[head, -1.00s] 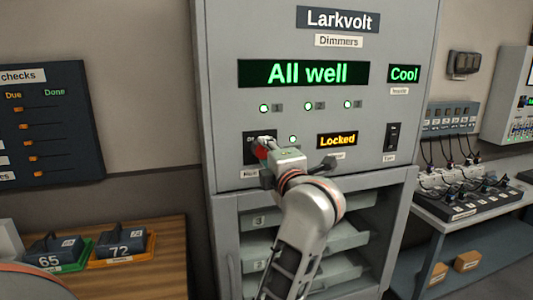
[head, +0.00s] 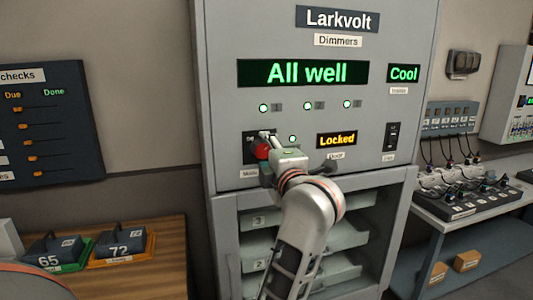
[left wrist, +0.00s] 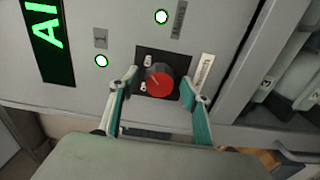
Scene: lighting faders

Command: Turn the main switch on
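The main switch is a red round knob (left wrist: 159,80) on a dark square plate (left wrist: 179,61), low on the left of the grey dimmer cabinet's front. In the head view the red knob (head: 261,151) is partly covered by my gripper. My left gripper (left wrist: 163,88) is open, with one finger on each side of the knob. Gaps show between the fingers and the knob in the left wrist view. I cannot tell how deep the fingertips reach. A green lamp (head: 292,139) is lit beside the switch. My right gripper is not in view.
The cabinet displays read "All well" (head: 318,73), "Cool" (head: 404,74) and "Locked" (head: 337,140). A black rocker switch (head: 392,136) and a door handle (head: 327,166) are to the right of my gripper. Open shelves (head: 262,245) lie below.

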